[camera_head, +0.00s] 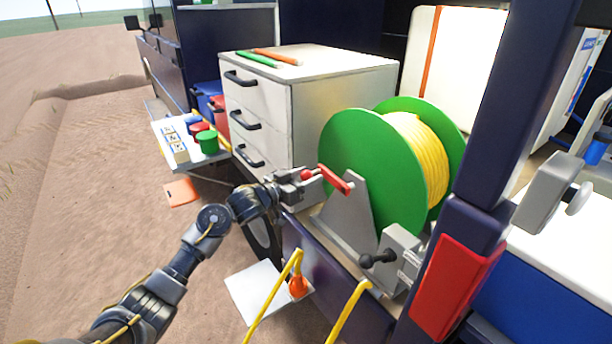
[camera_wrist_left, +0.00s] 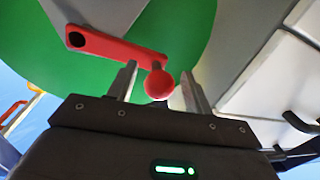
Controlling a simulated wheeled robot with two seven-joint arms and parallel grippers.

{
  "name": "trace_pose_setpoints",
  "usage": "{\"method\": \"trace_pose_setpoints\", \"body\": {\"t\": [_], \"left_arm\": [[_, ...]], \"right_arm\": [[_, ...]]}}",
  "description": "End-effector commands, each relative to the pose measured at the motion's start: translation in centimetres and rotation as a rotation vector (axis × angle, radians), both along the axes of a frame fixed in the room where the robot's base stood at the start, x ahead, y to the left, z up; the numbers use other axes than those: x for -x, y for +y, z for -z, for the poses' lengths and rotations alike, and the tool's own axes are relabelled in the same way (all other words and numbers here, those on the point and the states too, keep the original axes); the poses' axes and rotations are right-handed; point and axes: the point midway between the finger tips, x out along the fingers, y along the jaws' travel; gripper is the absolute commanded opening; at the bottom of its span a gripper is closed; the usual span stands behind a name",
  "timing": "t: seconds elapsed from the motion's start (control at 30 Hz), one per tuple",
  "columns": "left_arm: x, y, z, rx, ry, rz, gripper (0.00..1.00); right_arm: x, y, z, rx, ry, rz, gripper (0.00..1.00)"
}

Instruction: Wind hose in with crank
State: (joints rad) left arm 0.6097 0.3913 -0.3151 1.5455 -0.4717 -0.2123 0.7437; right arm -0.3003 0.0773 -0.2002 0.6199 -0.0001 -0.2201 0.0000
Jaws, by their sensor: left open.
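The hose reel has green side discs (camera_head: 358,150) and a yellow hose (camera_head: 424,158) wound on it, on a grey stand. The red crank (camera_head: 335,180) sits at the front of the reel, its knob (camera_head: 307,175) at the left end. My left gripper (camera_head: 304,180) is at the knob. In the left wrist view the red crank arm (camera_wrist_left: 110,45) runs across the green disc, and the round knob (camera_wrist_left: 159,85) lies between the two open fingers (camera_wrist_left: 157,88). Whether a finger touches it I cannot tell. My right gripper is not in view.
A white drawer cabinet (camera_head: 344,75) with dark handles stands behind the reel. A black knob (camera_head: 378,260) sticks out below the reel. Yellow hose (camera_head: 270,300) hangs at the front edge near an orange piece (camera_head: 298,286). A dark post (camera_head: 510,120) stands at right.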

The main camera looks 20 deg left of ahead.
Motion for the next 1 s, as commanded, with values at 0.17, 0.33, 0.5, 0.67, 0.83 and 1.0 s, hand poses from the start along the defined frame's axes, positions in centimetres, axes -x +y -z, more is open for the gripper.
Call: {"method": "trace_pose_setpoints", "body": {"t": [0.17, 0.33, 0.5, 0.67, 0.83, 1.0], "left_arm": [[-0.01, -0.01, 0.02, 0.0, 0.0, 0.0, 0.51], [0.01, 0.0, 0.02, 0.0, 0.0, 0.0, 0.32], [0.01, 0.02, 0.02, 0.0, 0.0, 0.0, 0.1], [0.01, 0.03, 0.02, 0.0, 0.0, -0.001, 0.0], [0.02, 0.03, -0.08, -0.007, -0.006, -0.001, 0.0], [0.04, -0.01, -0.58, -0.045, -0.037, 0.0, 0.0]], "right_arm": [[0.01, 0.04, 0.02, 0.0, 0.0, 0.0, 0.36], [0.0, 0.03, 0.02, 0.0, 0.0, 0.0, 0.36], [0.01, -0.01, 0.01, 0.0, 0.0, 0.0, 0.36], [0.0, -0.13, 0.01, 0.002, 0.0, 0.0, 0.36], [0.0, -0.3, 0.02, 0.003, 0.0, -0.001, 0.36], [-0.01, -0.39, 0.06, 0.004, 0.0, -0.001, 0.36]]}}
